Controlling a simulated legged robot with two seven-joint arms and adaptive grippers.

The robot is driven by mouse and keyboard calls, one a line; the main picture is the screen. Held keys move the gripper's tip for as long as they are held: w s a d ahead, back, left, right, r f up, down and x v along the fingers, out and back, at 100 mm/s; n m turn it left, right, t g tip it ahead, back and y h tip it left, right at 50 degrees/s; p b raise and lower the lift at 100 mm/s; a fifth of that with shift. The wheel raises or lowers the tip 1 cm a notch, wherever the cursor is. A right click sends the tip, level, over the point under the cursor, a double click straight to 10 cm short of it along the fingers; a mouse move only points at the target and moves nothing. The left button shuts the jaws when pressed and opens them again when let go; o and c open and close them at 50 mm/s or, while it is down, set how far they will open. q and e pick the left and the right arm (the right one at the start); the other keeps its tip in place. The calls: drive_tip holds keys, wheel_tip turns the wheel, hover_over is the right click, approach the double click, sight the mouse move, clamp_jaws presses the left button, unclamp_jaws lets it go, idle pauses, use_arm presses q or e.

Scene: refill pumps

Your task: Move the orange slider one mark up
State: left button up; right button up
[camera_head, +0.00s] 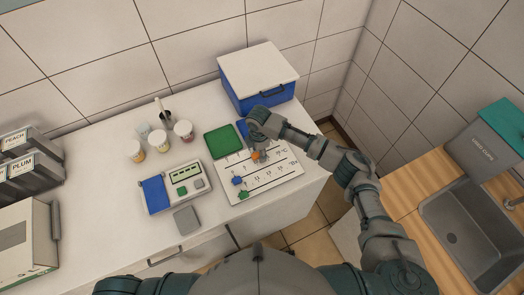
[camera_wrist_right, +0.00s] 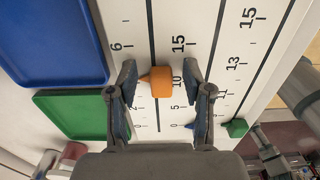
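The orange slider (camera_wrist_right: 161,82) sits on a dark slot of the white scale panel (camera_head: 275,180). In the wrist view its small pointer faces left, below the printed 6. My right gripper (camera_wrist_right: 160,82) is open, with one finger on each side of the slider; a gap shows on both sides. In the head view the right gripper (camera_head: 258,153) hangs over the panel, and only a little of the orange slider (camera_head: 256,155) shows beneath it. A blue slider (camera_head: 237,181) and a green slider (camera_head: 244,195) sit on other slots. My left gripper is out of view.
A green tray (camera_head: 223,141) and a blue tray (camera_head: 242,127) lie behind the panel. A blue box with white lid (camera_head: 258,68) stands at the back. Several cups (camera_head: 183,130) and a device with display (camera_head: 186,178) are left. The counter ends right of the panel.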

drive_tip(key=shift+a, duration=0.4)
drive_tip(key=shift+a+r, duration=0.1)
drive_tip(key=shift+r, duration=0.15)
wheel_tip(320, 180, up, 17)
hover_over(254, 155)
wheel_tip(254, 155, down, 12)
drive_tip(key=shift+a+f+p, duration=0.1)
drive_tip(key=shift+p, duration=0.3)
drive_tip(key=f, duration=0.4)
drive_tip(key=shift+w+d, duration=0.1)
drive_tip(key=shift+d, duration=0.25)
drive_tip(key=shift+d+f, duration=0.35)
drive_tip(key=shift+f, duration=0.2)
drive_tip(key=shift+a, duration=0.45)
drive_tip(key=c, duration=0.7)
drive_tip(key=shift+a, duration=0.1)
clamp_jaws()
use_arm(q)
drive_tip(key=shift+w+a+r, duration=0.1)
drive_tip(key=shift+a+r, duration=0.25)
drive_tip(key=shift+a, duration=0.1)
